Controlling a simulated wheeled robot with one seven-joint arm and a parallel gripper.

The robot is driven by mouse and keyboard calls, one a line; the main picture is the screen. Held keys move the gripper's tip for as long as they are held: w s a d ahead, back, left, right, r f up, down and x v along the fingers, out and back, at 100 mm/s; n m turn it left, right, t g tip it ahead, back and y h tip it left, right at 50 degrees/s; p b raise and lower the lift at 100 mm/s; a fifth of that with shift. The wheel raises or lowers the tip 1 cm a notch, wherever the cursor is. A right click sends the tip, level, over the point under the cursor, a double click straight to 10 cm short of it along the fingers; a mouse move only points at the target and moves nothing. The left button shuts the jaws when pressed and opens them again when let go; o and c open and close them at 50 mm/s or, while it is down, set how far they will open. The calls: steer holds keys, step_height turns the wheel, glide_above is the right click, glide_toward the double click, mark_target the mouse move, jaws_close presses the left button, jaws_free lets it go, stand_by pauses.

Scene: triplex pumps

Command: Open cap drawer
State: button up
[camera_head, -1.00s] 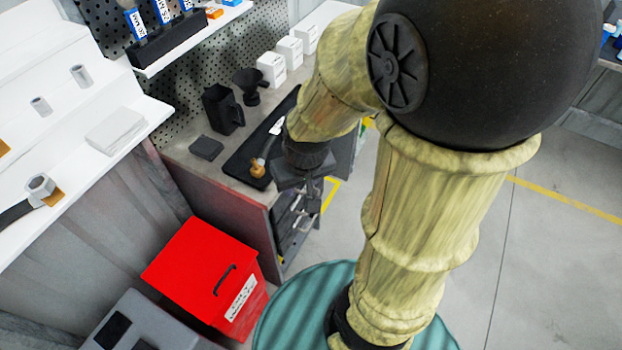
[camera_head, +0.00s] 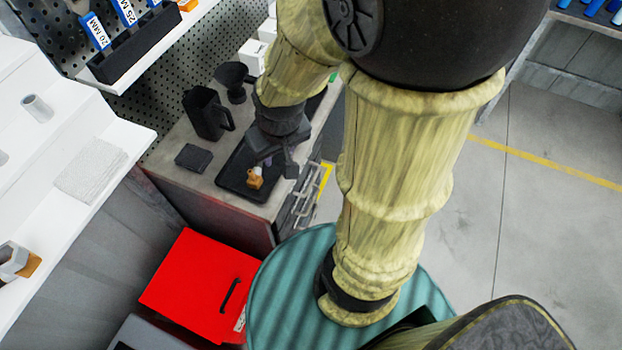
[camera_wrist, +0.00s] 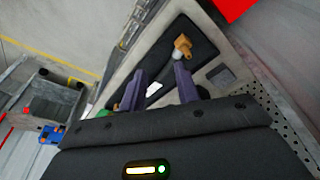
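The drawers (camera_head: 303,206) are in the front of the grey workbench, with bar handles stacked down its right side in the head view. I cannot tell which one is the cap drawer, and no label is readable. Part of the drawer front and its handles also shows at the top of the wrist view (camera_wrist: 131,32). My gripper (camera_wrist: 160,84) is open and empty, its two purple fingers apart above the worktop and black tray. In the head view my gripper (camera_head: 272,160) is over the tray, above and behind the drawer fronts. My arm hides part of the bench.
A black tray (camera_head: 236,180) holds an orange-brown fitting (camera_head: 255,179). A black jug (camera_head: 206,113) and a funnel (camera_head: 235,82) stand behind. A red box (camera_head: 197,285) and a teal drum (camera_head: 290,290) stand near the bench.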

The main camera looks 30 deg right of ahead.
steer(key=s+d+f+n+t+y+b, duration=0.2)
steer(key=d+f+n+t+y+b, duration=0.3)
steer(key=d+f+n+y, duration=0.9)
steer(key=d+f+n+b, duration=0.1)
steer(key=d+f+n, duration=1.1)
steer(key=f+n, duration=0.2)
steer(key=shift+d+n+b, duration=0.35)
steer(key=shift+n, duration=0.25)
